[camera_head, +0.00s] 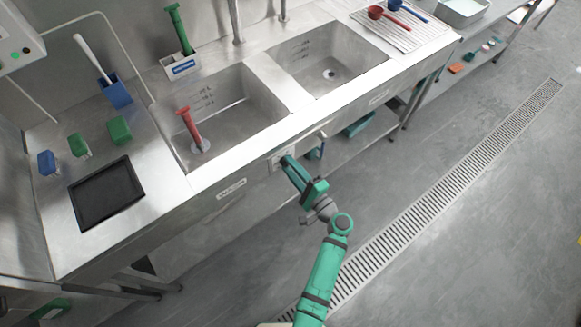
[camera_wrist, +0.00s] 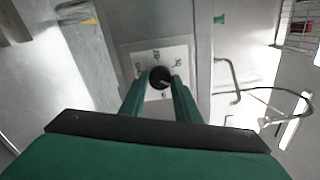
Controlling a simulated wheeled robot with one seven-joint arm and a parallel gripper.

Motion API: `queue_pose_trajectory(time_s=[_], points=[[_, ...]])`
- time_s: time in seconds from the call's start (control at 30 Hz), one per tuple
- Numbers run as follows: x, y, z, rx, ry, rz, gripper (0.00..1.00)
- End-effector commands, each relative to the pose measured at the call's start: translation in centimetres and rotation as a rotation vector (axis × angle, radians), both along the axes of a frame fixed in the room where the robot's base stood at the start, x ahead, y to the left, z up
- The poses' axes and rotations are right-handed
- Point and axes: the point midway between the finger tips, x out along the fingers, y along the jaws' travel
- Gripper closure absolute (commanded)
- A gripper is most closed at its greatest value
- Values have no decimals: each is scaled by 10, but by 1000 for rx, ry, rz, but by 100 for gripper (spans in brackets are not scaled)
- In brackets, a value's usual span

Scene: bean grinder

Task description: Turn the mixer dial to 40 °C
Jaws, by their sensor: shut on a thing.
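The mixer dial (camera_wrist: 160,77) is a small round black knob on a pale square plate (camera_wrist: 181,54) with dark markings around it, too small to read surely. In the wrist view my gripper (camera_wrist: 160,84) has its two green fingers on either side of the knob, shut on it. A thin pale pointer line shows on the knob, but its exact setting is unclear. In the head view my gripper (camera_head: 287,163) reaches the plate (camera_head: 277,158) on the front of the sink counter. The knob itself is hidden there behind the fingers.
A lever handle (camera_head: 322,140) sticks out right of the plate. Two steel basins lie above, one with a red-handled tool (camera_head: 189,125). A lower shelf (camera_head: 345,140) holds a green tray (camera_head: 360,124). The floor with its drain grate (camera_head: 455,170) is open to the right.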

Motion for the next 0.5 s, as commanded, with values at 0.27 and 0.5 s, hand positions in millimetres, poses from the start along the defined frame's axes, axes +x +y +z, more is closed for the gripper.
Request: queue_pose_trajectory(time_s=[0.27,0.5], points=[[-2,0,-2,-1,3,1,59],[-1,0,-1,-1,2,1,52]])
